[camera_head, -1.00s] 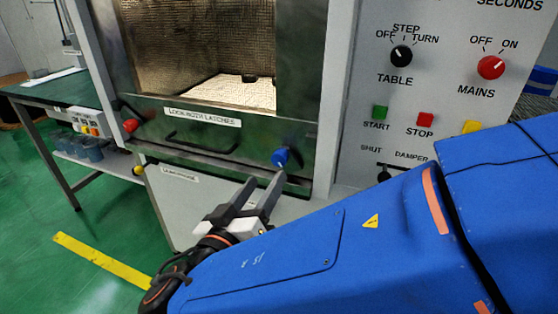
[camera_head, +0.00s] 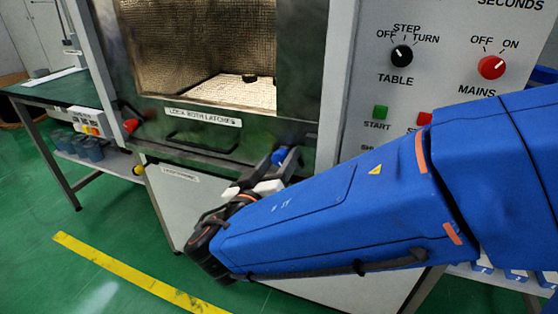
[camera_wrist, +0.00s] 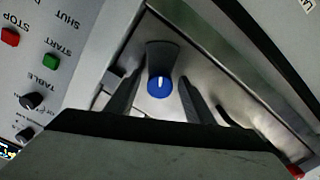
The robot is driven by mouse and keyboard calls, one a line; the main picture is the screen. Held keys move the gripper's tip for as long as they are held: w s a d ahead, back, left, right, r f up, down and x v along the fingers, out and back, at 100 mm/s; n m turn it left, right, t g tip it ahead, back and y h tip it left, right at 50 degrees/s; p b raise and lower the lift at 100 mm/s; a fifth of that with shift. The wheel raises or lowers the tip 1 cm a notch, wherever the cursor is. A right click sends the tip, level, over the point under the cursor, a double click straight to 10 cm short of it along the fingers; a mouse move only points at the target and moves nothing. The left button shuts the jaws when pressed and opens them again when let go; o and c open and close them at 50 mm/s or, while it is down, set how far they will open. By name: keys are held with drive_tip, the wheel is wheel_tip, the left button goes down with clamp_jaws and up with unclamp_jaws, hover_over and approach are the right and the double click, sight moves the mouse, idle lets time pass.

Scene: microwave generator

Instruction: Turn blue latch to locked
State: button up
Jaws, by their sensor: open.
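The blue latch (camera_head: 279,156) is a round knob on the lower right of the microwave door frame, partly hidden by my gripper in the head view. In the wrist view the blue latch (camera_wrist: 160,85) faces me, with a white mark on it pointing roughly along the picture's vertical. My gripper (camera_head: 284,160) is open at the latch. In the wrist view the two fingers (camera_wrist: 158,98) stand on either side of the knob, with a visible gap on each side. The fingers look apart from the knob.
A red latch (camera_head: 131,125) sits at the door's lower left. A dark door handle (camera_head: 203,142) and a "lock both latches" label (camera_head: 203,117) lie between them. The control panel with the red mains knob (camera_head: 491,67) is at right. A green bench (camera_head: 60,88) stands at left.

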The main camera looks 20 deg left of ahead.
drive_tip(key=c, duration=1)
drive_tip(key=shift+n, duration=0.9)
drive_tip(key=n, duration=0.7)
drive_tip(key=shift+n, duration=0.3)
drive_tip(key=n, duration=0.4)
drive_tip(key=shift+n, duration=2.5)
